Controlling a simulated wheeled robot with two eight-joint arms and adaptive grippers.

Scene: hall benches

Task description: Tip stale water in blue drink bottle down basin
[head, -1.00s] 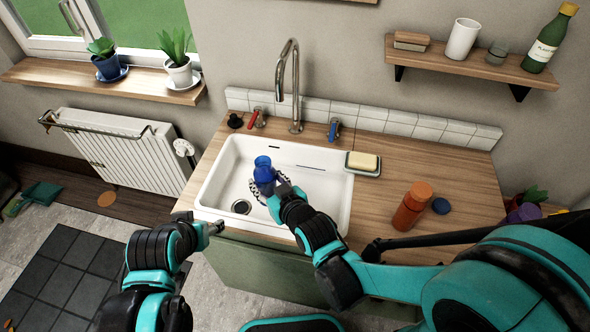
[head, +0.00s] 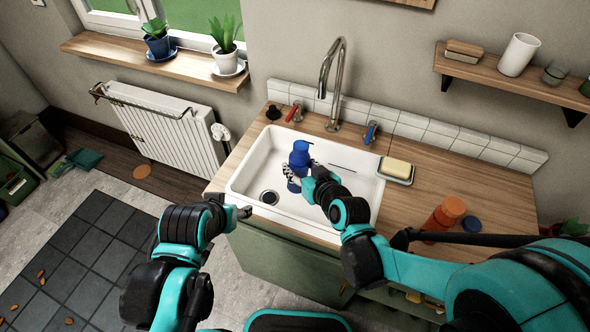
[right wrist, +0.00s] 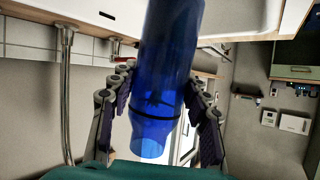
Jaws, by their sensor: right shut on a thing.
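The blue drink bottle (head: 300,153) is above the white basin (head: 246,183) and looks close to upright. My right gripper (head: 303,178) is shut around it. In the right wrist view the translucent blue bottle (right wrist: 170,45) passes between the two fingers of the right gripper (right wrist: 160,88), with a dark band and a narrower end low in the picture. I cannot tell whether water is inside. The drain (head: 269,197) shows at the basin's left front. My left gripper (head: 243,212) is near the basin's front left corner, apart from the bottle; its jaw state is unclear.
The tap (head: 333,85) arches behind the basin, with red (head: 294,112) and blue (head: 371,132) handles beside it. A soap dish (head: 397,178) sits right of the basin.

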